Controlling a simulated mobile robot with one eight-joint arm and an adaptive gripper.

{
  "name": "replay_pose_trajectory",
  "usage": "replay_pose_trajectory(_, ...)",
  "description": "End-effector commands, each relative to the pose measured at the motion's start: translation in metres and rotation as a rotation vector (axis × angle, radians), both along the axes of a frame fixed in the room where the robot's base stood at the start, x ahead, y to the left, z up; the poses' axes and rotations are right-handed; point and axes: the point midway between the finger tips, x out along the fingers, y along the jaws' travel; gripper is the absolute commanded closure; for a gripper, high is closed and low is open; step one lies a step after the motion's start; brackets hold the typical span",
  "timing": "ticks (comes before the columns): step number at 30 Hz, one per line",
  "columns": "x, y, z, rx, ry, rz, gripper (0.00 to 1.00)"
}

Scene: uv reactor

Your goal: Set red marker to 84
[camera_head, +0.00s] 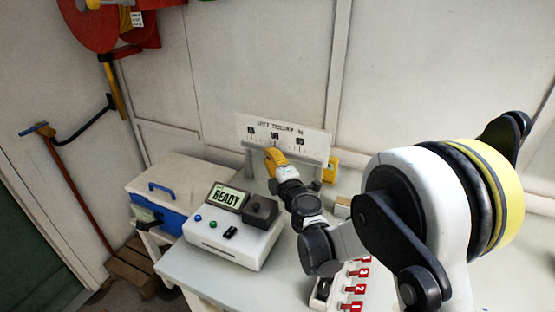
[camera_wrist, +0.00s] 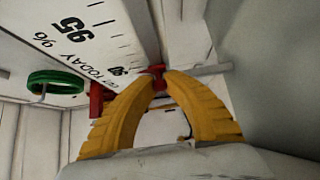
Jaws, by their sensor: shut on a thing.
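A white scale board (camera_head: 300,137) headed "UVT TODAY %" stands at the back of the bench, with a grey rail (camera_head: 303,158) in front of it. The board fills the upper left of the wrist view (camera_wrist: 100,45), where 95 and 90 are readable. The red marker (camera_wrist: 156,70) sits between my fingertips near the 90; its exact reading cannot be told. My gripper (camera_wrist: 158,76) has yellow fingers and is shut on the marker. In the head view my gripper (camera_head: 272,153) reaches the rail below the middle numeral and hides the marker.
A white device (camera_head: 232,235) with a READY screen stands on the bench, left of my arm. A blue and white cooler (camera_head: 170,198) is further left. Red-tagged items (camera_head: 355,290) lie at the front right. A green ring (camera_wrist: 57,80) shows in the wrist view.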

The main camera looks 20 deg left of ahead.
Motion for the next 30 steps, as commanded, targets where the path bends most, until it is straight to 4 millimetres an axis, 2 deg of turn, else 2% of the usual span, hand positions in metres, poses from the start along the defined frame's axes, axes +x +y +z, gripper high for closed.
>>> replay_pose_trajectory(4, 0.000, 0.000, 0.000, 0.000, 0.000, 0.000, 1.00)
replay_pose_trajectory(5, 0.000, 0.000, 0.000, 0.000, 0.000, 0.000, 0.82)
replay_pose_trajectory(6, 0.000, 0.000, 0.000, 0.000, 0.000, 0.000, 0.70)
replay_pose_trajectory(7, 0.000, 0.000, 0.000, 0.000, 0.000, 0.000, 0.62)
replay_pose_trajectory(19, -0.006, -0.006, 0.000, 0.000, 0.000, 0.000, 0.62)
replay_pose_trajectory(23, -0.023, -0.021, 0.000, 0.000, 0.000, -0.001, 0.62)
replay_pose_trajectory(30, -0.064, -0.056, 0.000, 0.000, 0.000, -0.001, 0.62)
